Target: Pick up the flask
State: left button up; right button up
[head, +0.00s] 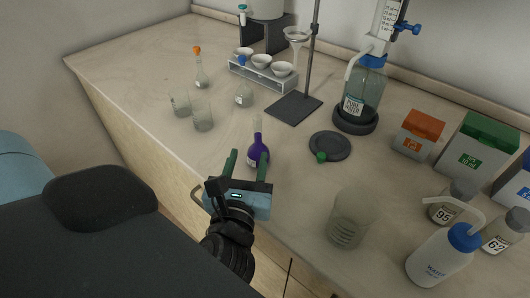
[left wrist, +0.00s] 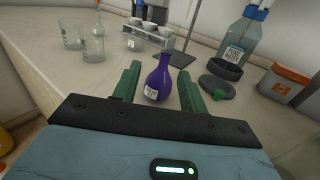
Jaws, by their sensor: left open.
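My right gripper is not in view.
A stand base (head: 293,108) lies behind, a dark round disc (head: 329,146) to the right. A large beaker (head: 348,218) and wash bottle (head: 444,256) stand front right.

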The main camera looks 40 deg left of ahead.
aim_at(257, 142)
pick_arm(q)
jog(key=shift+w, duration=0.1)
jog(key=shift+p+x, duration=0.3)
jog(key=shift+x, duration=0.85)
jog(key=shift+d+f+p+x, duration=0.1)
jog(key=shift+f+p+x, duration=0.05)
jog(key=shift+x, duration=0.75)
jog(key=shift+d+f+p+x, duration=0.1)
jog(key=shift+d+x, duration=0.05)
jog(key=shift+x, duration=0.75)
jog(key=shift+d+f+p+x, duration=0.1)
jog(key=shift+f+p+x, duration=0.05)
jog(key=shift+x, duration=0.75)
jog(key=shift+w, duration=0.2)
grip_shut()
